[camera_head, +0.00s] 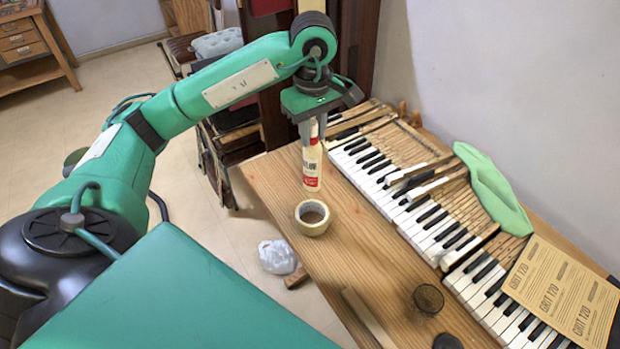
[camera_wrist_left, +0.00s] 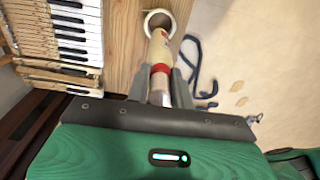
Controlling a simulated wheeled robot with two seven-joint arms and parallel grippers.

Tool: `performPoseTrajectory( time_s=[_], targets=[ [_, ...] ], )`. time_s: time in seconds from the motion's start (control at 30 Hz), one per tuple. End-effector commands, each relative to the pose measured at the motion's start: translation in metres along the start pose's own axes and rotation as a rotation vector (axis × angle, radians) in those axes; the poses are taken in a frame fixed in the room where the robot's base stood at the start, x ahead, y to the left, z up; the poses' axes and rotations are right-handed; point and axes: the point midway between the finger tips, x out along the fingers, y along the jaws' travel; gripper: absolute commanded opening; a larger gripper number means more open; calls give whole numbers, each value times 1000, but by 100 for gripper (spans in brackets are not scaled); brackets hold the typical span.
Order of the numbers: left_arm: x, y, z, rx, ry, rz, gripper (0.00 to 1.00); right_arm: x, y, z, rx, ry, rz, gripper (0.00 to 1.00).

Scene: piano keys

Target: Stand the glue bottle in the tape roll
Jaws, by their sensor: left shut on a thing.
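The glue bottle (camera_head: 312,169) is white with a red label band and hangs upright below my left gripper (camera_head: 313,124), which is shut on its upper part. In the left wrist view the bottle (camera_wrist_left: 159,54) lies between the fingers of the gripper (camera_wrist_left: 160,85). The tape roll (camera_head: 313,217) is cream-coloured and lies flat on the wooden table, its hole facing up. The bottle's lower end is above and just behind the roll in the head view. The roll (camera_wrist_left: 160,17) shows past the bottle's far end in the left wrist view. My right gripper is not in view.
Piano keys (camera_head: 423,222) run along the table's right side, with a green cloth (camera_head: 490,187) and sandpaper sheets (camera_head: 562,290) on them. A dark round lid or dish (camera_head: 428,299) sits on the table (camera_head: 365,262) near the front. Bare wood surrounds the roll.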

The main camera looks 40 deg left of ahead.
Motion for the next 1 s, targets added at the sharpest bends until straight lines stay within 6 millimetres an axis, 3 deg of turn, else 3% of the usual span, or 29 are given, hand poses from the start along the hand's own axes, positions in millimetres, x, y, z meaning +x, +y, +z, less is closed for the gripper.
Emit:
performPoseTrajectory(
  time_s=[0.6, 1.0],
  targets=[
    [103, -1, 0, -2, -1, -2, 0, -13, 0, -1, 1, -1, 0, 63],
    [138, -1, 0, -1, -3, -3, 0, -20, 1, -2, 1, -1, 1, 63]
  ],
)
